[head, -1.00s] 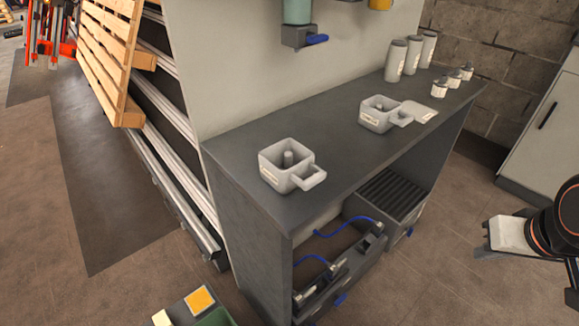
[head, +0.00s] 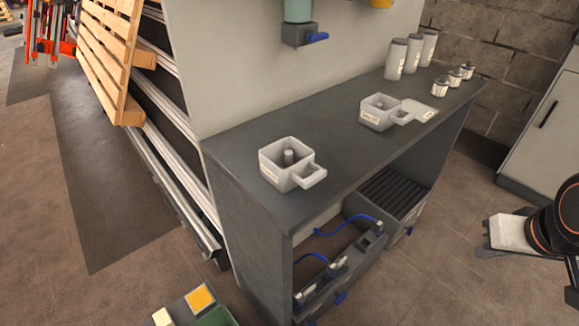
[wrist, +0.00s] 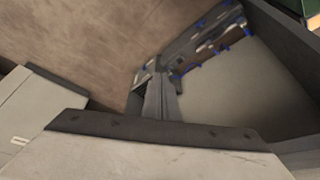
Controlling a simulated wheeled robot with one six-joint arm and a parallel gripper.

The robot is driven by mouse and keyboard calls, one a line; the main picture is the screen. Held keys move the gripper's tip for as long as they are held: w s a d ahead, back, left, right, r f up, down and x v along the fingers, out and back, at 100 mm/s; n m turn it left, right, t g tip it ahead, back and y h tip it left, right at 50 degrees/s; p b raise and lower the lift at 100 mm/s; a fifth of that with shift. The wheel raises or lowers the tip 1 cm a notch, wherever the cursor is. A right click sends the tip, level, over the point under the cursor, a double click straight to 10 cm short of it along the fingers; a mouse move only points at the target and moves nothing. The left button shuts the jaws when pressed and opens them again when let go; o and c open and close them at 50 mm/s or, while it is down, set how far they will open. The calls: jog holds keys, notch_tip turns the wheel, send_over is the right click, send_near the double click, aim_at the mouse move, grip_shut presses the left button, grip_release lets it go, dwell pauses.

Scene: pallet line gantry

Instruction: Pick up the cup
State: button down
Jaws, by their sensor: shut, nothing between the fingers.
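Two pale grey square cups with side handles stand upright on the dark bench (head: 318,152). The nearer cup (head: 278,174) is at the bench's near left, with a grey post showing inside it. The farther cup (head: 374,119) is near the middle of the bench and bears a label. I cannot tell which one is meant. My gripper (head: 482,250) is at the right edge of the head view, off the bench and well apart from both cups. In the wrist view its fingers (wrist: 160,95) are together and empty. No cup shows clearly there.
White cylinders (head: 404,57) and several small jars (head: 453,78) stand at the bench's far end. A flat pale plate (head: 421,111) lies beside the farther cup. A dispenser (head: 303,34) with a blue lever hangs above. A cabinet (head: 548,140) stands at right. Floor between is clear.

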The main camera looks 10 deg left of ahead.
jog(key=c, duration=1.8)
grip_release()
jog(key=shift+w+a+r, duration=0.1)
jog(key=shift+r, duration=0.05)
jog(key=o, duration=1.4)
jog(key=w+a+r+n, duration=0.2)
jog(key=r+n, duration=0.1)
jog(key=shift+w+a+r+g, duration=0.1)
jog(key=shift+a+r+g, duration=0.1)
jog(key=shift+g, duration=0.1)
jog(key=w+a+r+n+g, duration=0.1)
jog(key=w+a+r+n, duration=0.2)
jog(key=a+r+n, duration=0.4)
jog(key=w+a+r+n, duration=0.3)
jog(key=a+r+n, duration=0.25)
jog(key=a, duration=0.25)
jog(key=s+a+r+n+h, duration=0.1)
jog(key=s+a+r+n, duration=0.25)
jog(key=a, duration=0.55)
jog(key=s+a+r+n+h, duration=0.15)
jog(key=a+r+n, duration=0.3)
jog(key=a, duration=0.45)
jog(key=s+a+r+n, duration=0.3)
jog(key=a+n, duration=0.2)
jog(key=a, duration=0.4)
send_near(287, 153)
jog(key=s+d, duration=0.2)
jog(key=s, duration=0.2)
jog(key=shift+t, duration=0.3)
jog(key=shift+x, duration=3.05)
